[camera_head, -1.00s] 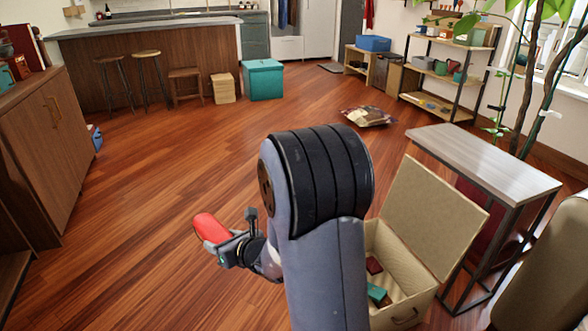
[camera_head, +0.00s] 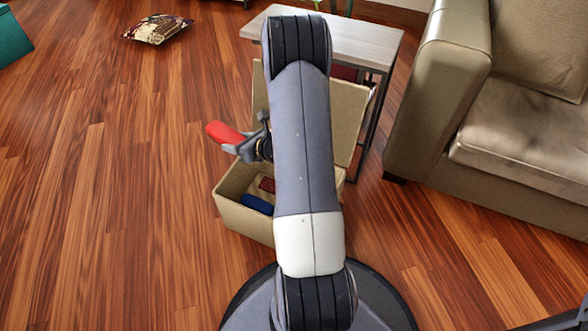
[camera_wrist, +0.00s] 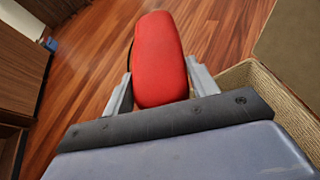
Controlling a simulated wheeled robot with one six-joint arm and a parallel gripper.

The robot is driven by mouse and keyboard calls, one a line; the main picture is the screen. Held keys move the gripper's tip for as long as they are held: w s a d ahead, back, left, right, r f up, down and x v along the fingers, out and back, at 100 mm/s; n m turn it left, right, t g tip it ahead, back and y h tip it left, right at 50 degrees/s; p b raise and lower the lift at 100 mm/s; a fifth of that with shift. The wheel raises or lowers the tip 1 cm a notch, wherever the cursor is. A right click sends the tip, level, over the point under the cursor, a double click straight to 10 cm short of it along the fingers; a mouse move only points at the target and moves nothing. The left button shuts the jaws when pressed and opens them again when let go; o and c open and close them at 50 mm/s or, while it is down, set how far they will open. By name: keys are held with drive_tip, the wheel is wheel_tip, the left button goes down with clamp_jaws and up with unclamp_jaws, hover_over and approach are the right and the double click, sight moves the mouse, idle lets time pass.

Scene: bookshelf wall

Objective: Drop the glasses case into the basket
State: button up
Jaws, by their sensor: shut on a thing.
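The red glasses case (camera_head: 224,132) is held in my gripper (camera_head: 240,146). In the wrist view the case (camera_wrist: 158,55) sits between the two fingers of my gripper (camera_wrist: 160,88), which is shut on it. The beige woven basket (camera_head: 240,214) stands on the floor with its lid (camera_head: 346,120) open. The held case appears above and beside the basket's left side in the head view. My arm hides the middle and right of the basket. In the wrist view the basket's rim (camera_wrist: 272,84) shows to the right of the case.
Inside the basket lie a blue thing (camera_head: 257,204) and a dark red thing (camera_head: 267,185). A side table (camera_head: 368,41) stands behind the lid, and a beige sofa (camera_head: 437,80) is to the right.

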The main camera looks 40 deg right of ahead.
drive_tip(key=s+d+f+b, duration=0.2)
drive_tip(key=s+d+f, duration=0.3)
drive_tip(key=f, duration=0.5)
drive_tip(key=s+d+f+b, duration=0.2)
drive_tip(key=s+d+f, duration=0.3)
drive_tip(key=d+f, duration=0.2)
wheel_tip(320, 180, down, 3)
drive_tip(key=shift+s+r+m+h, duration=0.1)
drive_tip(key=shift+s+m+h, duration=0.2)
drive_tip(key=shift+m+h, duration=0.1)
drive_tip(key=shift+d, duration=0.1)
drive_tip(key=o, duration=1.1)
drive_tip(key=p+v, duration=0.2)
drive_tip(key=v, duration=0.9)
drive_tip(key=shift+p, duration=0.35)
